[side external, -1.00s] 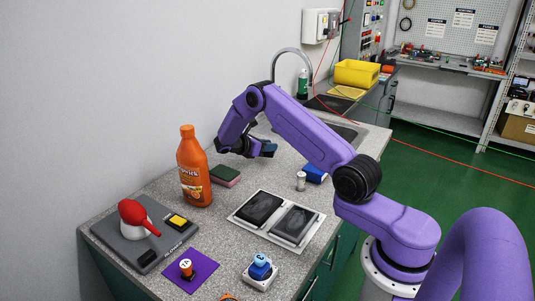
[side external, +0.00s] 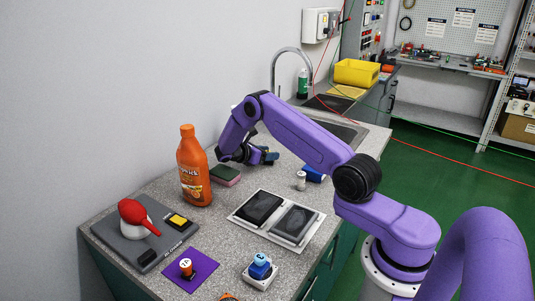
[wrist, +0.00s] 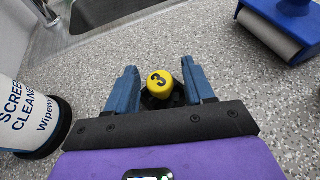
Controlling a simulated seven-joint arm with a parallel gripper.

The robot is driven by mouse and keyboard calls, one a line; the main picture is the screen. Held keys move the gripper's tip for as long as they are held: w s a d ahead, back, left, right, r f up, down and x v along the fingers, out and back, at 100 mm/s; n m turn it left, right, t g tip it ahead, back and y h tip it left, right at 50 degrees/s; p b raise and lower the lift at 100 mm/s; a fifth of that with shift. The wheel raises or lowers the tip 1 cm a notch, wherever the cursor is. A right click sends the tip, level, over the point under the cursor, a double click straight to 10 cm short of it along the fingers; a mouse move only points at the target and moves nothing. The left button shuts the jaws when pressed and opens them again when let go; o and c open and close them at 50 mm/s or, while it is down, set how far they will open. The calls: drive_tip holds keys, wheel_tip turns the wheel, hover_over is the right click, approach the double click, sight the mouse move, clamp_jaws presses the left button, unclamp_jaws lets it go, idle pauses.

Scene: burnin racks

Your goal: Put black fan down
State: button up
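In the wrist view, a black piece with a round yellow top marked "3" (wrist: 160,83) sits between the two blue fingers of my gripper (wrist: 161,90). The black part appears to reach both fingers, and I take it to be the black fan; its lower shape is hidden. In the side view, my gripper (side external: 262,156) is low over the far part of the grey speckled counter (side external: 222,208), behind the green and pink sponge (side external: 225,175). The side view does not show clearly whether the held piece touches the counter.
A white screen cleaner container (wrist: 28,115) stands left in the wrist view, and a blue-handled roller (wrist: 275,30) lies upper right. An orange bottle (side external: 192,170) stands left of my gripper. A sink (side external: 340,128) lies behind. Bare counter surrounds the held piece.

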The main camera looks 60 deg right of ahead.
drive_tip(key=shift+a+r, duration=0.1)
drive_tip(key=shift+r, duration=0.1)
drive_tip(key=v, duration=0.5)
drive_tip(key=shift+r, duration=0.45)
wheel_tip(320, 180, up, 6)
